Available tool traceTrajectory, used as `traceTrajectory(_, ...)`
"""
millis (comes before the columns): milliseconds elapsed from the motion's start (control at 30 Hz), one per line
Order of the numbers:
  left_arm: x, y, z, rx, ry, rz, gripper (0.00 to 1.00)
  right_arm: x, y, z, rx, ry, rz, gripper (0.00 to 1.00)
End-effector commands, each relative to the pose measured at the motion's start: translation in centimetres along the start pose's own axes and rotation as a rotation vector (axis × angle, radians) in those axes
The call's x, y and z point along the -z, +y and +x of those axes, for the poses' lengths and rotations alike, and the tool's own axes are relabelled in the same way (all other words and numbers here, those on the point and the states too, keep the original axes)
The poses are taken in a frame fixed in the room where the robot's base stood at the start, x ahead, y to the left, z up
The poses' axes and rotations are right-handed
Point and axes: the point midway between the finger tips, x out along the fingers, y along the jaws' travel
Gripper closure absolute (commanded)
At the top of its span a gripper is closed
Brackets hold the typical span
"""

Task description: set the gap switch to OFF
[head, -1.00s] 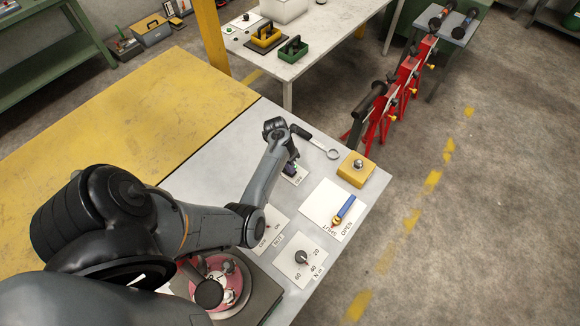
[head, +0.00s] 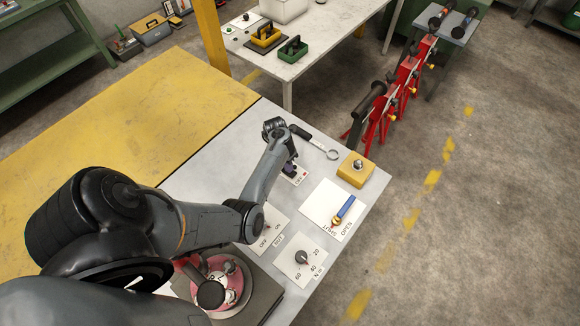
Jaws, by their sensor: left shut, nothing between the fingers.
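My left gripper (head: 290,172) is shut and empty, pointing down over a small white plate (head: 299,178) near the table's back right. The fingers cover much of this plate. A small red spot and tiny lettering show at its right side, too small to read. Whether the fingertips touch the plate or a switch on it, I cannot tell. A second white plate (head: 268,238), partly behind my forearm, carries OFF and ON marks and a small label I cannot read surely. Which plate holds the gap switch is not clear. My right gripper is not in view.
A plate with a blue lever (head: 345,208) marked OPEN lies right of the gripper. A dial plate (head: 301,259), a yellow block (head: 356,170), a wrench (head: 315,142) and a pink flanged spool (head: 234,283) are nearby. The grey table's right edge is close.

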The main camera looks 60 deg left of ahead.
Motion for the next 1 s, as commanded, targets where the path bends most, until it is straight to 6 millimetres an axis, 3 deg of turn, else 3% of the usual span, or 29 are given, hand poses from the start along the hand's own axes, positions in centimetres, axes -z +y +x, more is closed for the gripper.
traceTrajectory(567,0.0,0.0,-0.8,0.001,0.000,0.001,1.00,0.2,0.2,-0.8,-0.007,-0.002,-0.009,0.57)
traceTrajectory(900,-0.2,-0.7,-4.8,0.002,0.002,0.005,1.00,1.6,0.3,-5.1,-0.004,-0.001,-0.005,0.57)
traceTrajectory(1000,-0.2,-0.2,-6.5,-0.005,0.000,0.006,1.00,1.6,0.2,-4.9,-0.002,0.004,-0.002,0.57)
